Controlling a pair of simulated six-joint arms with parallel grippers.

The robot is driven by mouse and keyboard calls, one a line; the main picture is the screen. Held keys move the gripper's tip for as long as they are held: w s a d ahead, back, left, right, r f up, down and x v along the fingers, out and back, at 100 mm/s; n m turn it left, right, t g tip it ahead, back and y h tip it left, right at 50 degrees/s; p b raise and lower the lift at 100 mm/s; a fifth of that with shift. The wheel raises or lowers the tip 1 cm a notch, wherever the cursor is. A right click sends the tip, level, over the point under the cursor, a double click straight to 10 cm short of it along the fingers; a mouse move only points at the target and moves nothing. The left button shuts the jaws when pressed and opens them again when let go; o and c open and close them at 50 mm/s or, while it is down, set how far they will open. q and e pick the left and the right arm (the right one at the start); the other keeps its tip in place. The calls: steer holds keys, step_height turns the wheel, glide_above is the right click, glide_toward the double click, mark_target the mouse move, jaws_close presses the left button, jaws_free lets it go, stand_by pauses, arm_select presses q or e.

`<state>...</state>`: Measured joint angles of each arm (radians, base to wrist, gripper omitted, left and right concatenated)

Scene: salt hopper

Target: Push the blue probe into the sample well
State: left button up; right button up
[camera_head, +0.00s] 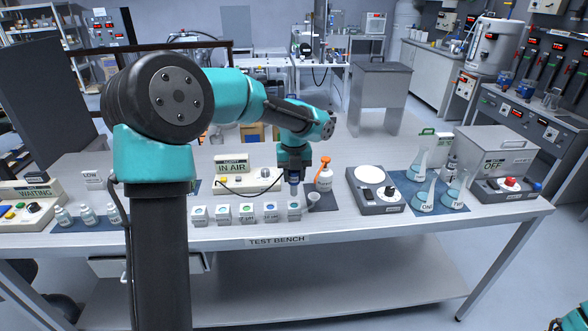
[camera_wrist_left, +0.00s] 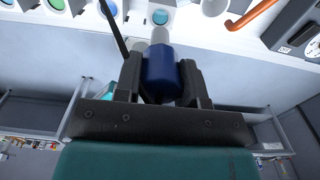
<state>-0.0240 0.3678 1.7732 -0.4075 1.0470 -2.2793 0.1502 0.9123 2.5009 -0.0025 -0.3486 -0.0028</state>
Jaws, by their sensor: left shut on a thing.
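My left gripper (camera_head: 294,172) is shut on the blue probe (camera_head: 294,188), which points down over the row of sample wells. In the left wrist view the probe's blue body (camera_wrist_left: 159,74) sits between the two dark fingers, its pale tip extending toward a white well with a blue-green opening (camera_wrist_left: 160,17). In the head view the rightmost white well (camera_head: 294,213) stands just below the probe; I cannot tell whether the tip is inside it. The probe's meter (camera_head: 232,164) reads "IN AIR".
More white wells (camera_head: 247,213) stand in a row to the left. A dark cable runs from the meter. A scale-like device (camera_head: 375,192) and flasks (camera_head: 421,196) stand farther right.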

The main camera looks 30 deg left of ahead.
mark_target(294, 195)
arm_select(q)
steer(key=shift+f, duration=1.4)
steer(key=shift+f, duration=3.1)
stand_by(1.3)
steer(key=o, duration=1.2)
steer(key=shift+o, duration=0.4)
steer(key=o, duration=0.4)
steer(key=shift+r, duration=0.15)
